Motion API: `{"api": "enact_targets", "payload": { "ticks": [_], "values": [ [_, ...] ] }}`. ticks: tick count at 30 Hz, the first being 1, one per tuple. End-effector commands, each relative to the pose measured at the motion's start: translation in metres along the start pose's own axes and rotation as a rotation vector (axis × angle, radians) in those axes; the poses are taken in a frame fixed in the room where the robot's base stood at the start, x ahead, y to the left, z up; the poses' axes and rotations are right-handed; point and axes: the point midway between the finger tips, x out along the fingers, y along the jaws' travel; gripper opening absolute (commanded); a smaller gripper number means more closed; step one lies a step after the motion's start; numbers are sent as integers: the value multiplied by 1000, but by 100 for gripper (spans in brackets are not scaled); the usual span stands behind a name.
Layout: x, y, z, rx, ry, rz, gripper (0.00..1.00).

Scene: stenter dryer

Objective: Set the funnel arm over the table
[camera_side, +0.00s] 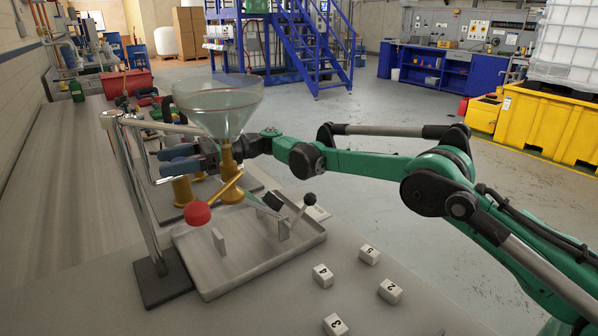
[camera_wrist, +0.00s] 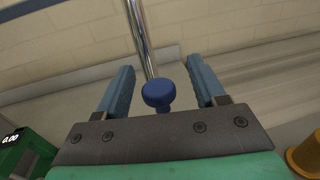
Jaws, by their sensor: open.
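The clear funnel (camera_side: 218,108) sits upright at the end of the funnel arm (camera_side: 165,126), a metal bar from the top of a chrome post (camera_side: 133,185). Below the cone is a brass valve (camera_side: 229,160) with a red-ended lever (camera_side: 198,213). My gripper (camera_side: 163,161) is open beside the post, below the arm. In the wrist view, a blue knob (camera_wrist: 158,95) lies between the blue fingers with gaps on both sides, and the post (camera_wrist: 141,40) rises behind it. The knob cannot be made out in the side view. Nothing is gripped.
A shallow metal tray (camera_side: 212,290) with upright plates and a black-knobbed lever (camera_side: 309,199) lies on the table in front. Numbered white blocks (camera_side: 369,254) lie right of it. A brass piece (camera_wrist: 305,155) and a green device with a display (camera_wrist: 14,146) flank my gripper.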

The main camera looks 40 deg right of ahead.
Motion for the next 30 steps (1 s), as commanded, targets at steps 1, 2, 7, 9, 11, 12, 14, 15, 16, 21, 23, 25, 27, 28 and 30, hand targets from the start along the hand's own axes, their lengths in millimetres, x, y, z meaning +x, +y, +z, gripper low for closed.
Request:
{"api": "enact_targets", "payload": {
  "ticks": [1, 2, 7, 9, 11, 12, 14, 15, 16, 21, 23, 25, 27, 28, 30],
  "values": [
    [-9, -1, 0, 0, 0, -4, 63],
    [-14, 0, 0, 0, 0, -3, 63],
    [-37, 0, 0, 0, 0, -1, 63],
    [-41, 0, 0, 0, 0, 1, 63],
    [-43, 1, 0, 0, 0, 1, 63],
    [-43, 1, 0, 0, 0, 2, 63],
    [-43, 1, 0, 0, 0, 2, 63],
    [-43, 1, 0, 0, 0, 2, 63],
    [-43, 1, 0, 0, 0, 2, 63],
    [-42, 1, 0, 0, 0, -24, 63],
    [-42, 1, 1, 0, 0, -63, 63],
    [-42, 2, 1, 0, 0, -127, 63],
    [-44, 6, 1, 0, 0, -198, 63],
    [-44, 8, 1, 0, 0, -229, 63],
    [-48, 13, 1, 0, 0, -296, 63]
  ]
}}
